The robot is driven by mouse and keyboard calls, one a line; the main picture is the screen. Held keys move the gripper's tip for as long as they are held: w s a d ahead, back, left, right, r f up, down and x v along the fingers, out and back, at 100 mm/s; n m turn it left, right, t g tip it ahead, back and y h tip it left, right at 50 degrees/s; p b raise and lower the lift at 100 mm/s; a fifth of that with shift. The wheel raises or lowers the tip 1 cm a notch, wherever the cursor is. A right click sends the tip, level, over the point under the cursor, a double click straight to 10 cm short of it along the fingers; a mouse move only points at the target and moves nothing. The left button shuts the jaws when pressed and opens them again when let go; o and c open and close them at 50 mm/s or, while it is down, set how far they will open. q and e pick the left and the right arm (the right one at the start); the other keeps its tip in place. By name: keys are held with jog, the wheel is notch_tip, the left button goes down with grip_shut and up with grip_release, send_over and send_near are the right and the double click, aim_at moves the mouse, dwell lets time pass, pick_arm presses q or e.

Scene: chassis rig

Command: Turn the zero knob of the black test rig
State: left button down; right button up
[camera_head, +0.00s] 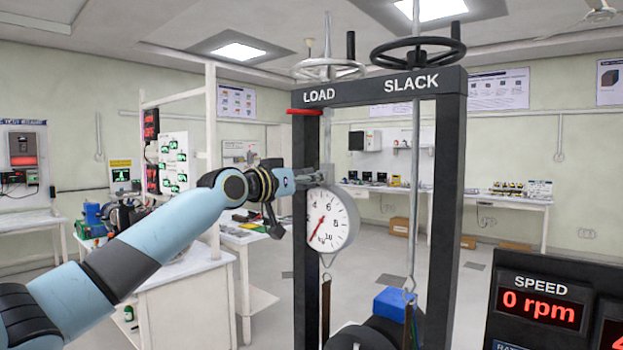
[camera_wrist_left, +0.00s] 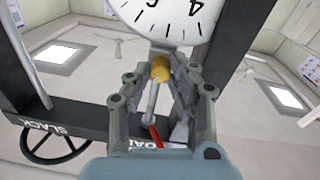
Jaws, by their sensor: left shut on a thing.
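The black test rig (camera_head: 452,170) stands at centre right, with LOAD and SLACK on its top beam. A round white dial (camera_head: 330,222) with a red needle hangs inside its left post, and part of its face shows upside down in the wrist view (camera_wrist_left: 168,18). A small yellow knob (camera_wrist_left: 160,68), apparently the zero knob, sits at the dial's rim. My left gripper (camera_head: 312,176) is at the top of the dial. In the wrist view its fingers (camera_wrist_left: 162,78) are on both sides of the knob, shut on it. In the head view the fingers hide the knob.
A silver handwheel (camera_head: 328,69) and a black handwheel (camera_head: 418,52) sit above the beam. A red part (camera_head: 304,111) is on the left post. A speed display (camera_head: 540,304) reads 0 rpm at lower right.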

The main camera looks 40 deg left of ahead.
pick_arm(q)
jog(key=c, duration=1.2)
grip_release()
jog(key=shift+o, duration=0.2)
jog(key=s+a, duration=0.1)
jog(key=s, duration=0.6)
jog(key=shift+s, duration=0.15)
pick_arm(e)
jog(key=shift+s+d, duration=0.15)
jog(key=shift+d, duration=0.05)
pick_arm(q)
jog(key=shift+a+f, duration=0.1)
